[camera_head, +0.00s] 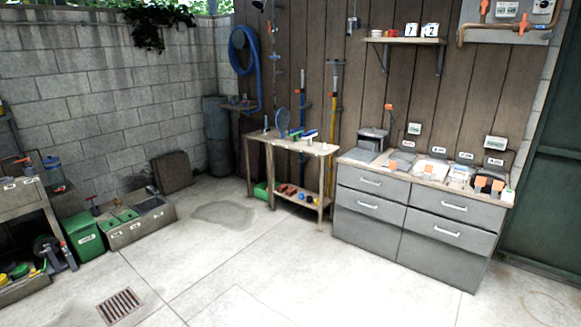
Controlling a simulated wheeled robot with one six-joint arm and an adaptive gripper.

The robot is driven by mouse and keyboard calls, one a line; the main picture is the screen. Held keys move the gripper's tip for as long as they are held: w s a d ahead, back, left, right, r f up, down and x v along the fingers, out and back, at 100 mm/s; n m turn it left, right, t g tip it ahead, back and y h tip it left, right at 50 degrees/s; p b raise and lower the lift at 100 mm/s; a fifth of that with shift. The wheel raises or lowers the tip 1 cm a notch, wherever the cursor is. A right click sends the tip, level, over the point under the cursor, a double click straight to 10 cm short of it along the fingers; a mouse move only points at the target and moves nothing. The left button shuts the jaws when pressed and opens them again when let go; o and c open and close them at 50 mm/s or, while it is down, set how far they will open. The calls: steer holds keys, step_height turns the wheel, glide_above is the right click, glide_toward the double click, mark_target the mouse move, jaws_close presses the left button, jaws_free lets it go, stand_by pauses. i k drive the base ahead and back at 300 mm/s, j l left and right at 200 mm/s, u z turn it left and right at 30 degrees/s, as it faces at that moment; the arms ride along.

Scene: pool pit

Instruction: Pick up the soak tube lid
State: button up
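I cannot pick out the soak tube lid for certain in the camera_head view; anything that could be it is too small to tell. Small items sit on the grey drawer cabinet (371,209) at the right, among them a dark grey box-like unit (372,139) and orange-marked pieces (489,183). A wooden bench (262,143) left of it bears blue and green tools (283,122) and a few small pale pieces. My gripper is not in view.
The concrete floor (240,260) is clear in the middle, with a drain grate (119,306) at lower left. A green bin (83,236) and low trough (140,226) stand left. A wall shelf (405,40) holds mugs. A dark green door (548,180) is at right.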

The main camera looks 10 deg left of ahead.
mark_target(50, 160)
steer(key=i+l, duration=0.1)
steer(key=i, duration=0.2)
steer(key=i+l, duration=0.1)
steer(key=i, duration=0.2)
steer(key=i+u, duration=0.2)
steer(key=u, duration=0.15)
steer(key=i+u, duration=0.2)
steer(key=u, duration=0.2)
steer(key=i+u, duration=0.2)
steer(key=u, duration=0.15)
steer(key=i+j+u, duration=0.15)
steer(key=i+u, duration=0.7)
steer(key=i, duration=0.15)
steer(key=i+z, duration=0.1)
steer(key=i, duration=0.8)
steer(key=i+j+z, duration=0.15)
steer(key=i, duration=0.7)
steer(key=i+l+u, duration=0.1)
steer(key=i, duration=0.4)
steer(key=i+l, duration=0.15)
steer(key=i, duration=0.3)
steer(key=i+l+u, duration=0.15)
steer(key=i, duration=0.35)
steer(key=i+l+u, duration=0.25)
steer(key=i+u, duration=0.15)
steer(key=i+l+u, duration=0.8)
steer(key=i+l, duration=0.1)
steer(key=i, duration=0.35)
steer(key=i+l, duration=0.1)
steer(key=i, duration=0.35)
